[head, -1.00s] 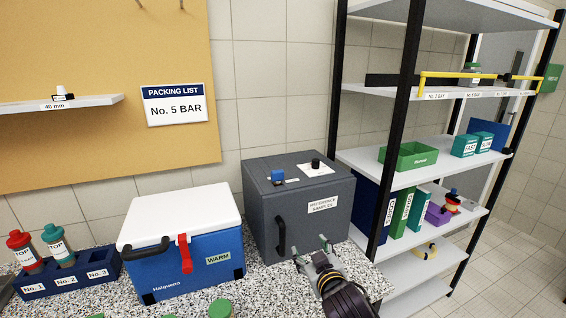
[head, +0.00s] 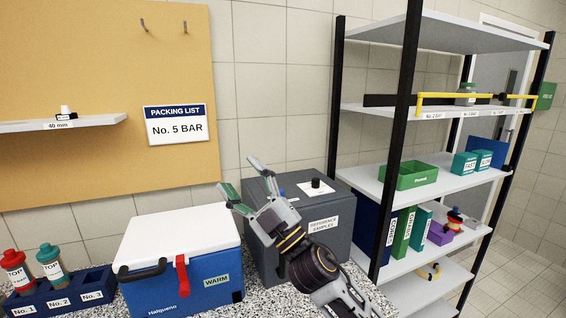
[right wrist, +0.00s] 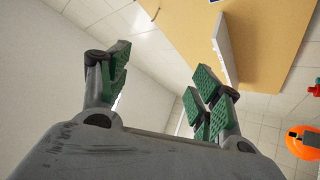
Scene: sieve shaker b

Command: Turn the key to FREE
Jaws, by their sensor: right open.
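A dark grey box labelled REFERENCE SAMPLES (head: 277,245) stands on the counter in the head view. A small blue piece (head: 281,193) on its lid is mostly hidden behind my right gripper; I cannot tell whether it is the key. A black knob (head: 316,184) stands on a white plate on the lid. My right gripper (head: 241,177) is open and empty in front of the box's left part, fingers pointing up and left. The right wrist view shows its green finger pads (right wrist: 160,85) apart with nothing between them. No FREE marking is readable. My left gripper is out of view.
A blue cooler with white lid (head: 180,235) stands left of the box. A dark blue rack (head: 75,293) with two bottles is at the far left. A shelf unit with black posts (head: 400,130) rises close on the right.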

